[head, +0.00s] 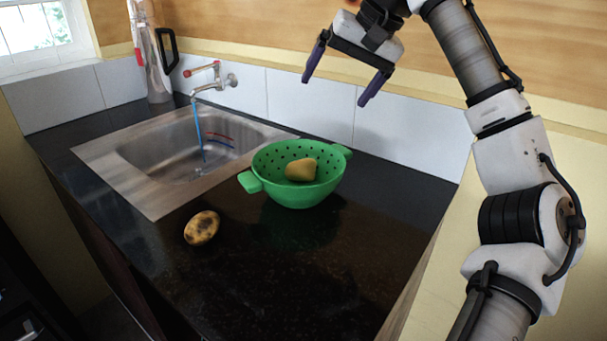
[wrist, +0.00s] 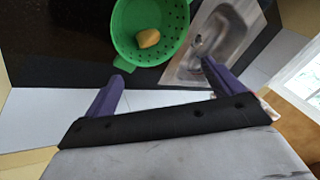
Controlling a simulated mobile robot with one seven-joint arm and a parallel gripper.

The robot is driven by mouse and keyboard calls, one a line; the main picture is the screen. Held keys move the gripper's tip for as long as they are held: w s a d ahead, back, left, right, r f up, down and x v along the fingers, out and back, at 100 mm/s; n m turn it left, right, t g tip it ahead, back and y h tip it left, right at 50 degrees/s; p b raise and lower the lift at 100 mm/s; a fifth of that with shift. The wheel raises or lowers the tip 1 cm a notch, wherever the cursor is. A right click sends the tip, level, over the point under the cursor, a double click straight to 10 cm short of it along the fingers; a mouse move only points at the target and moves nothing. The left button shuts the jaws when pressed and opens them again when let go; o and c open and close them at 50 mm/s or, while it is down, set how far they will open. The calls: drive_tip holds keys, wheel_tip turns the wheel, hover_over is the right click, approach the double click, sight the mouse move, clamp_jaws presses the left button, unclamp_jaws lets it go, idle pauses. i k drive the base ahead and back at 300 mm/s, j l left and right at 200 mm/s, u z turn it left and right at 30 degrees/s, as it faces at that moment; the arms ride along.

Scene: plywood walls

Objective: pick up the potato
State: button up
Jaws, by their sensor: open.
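Two potato-like things are in view, and I cannot tell for certain which one is the potato. A spotted yellow-brown one (head: 202,228) lies on the dark counter, left of the green colander (head: 251,183). A plain tan, blunt-shaped one (head: 301,170) sits inside the colander; it also shows in the wrist view (wrist: 148,38). The spotted one is not seen in the wrist view. My gripper (head: 334,92) is open and empty, with purple fingers apart, high above the counter and behind the colander. Its fingers also show in the wrist view (wrist: 165,63).
A steel sink (head: 150,205) is set into the counter (head: 290,290), with a wall tap (head: 214,82) running water. A tall bottle-like container (head: 155,60) stands in the back left corner. White tiles line the back wall. The front of the counter is clear.

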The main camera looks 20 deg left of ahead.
sight(202, 228)
drive_tip(key=k, duration=1)
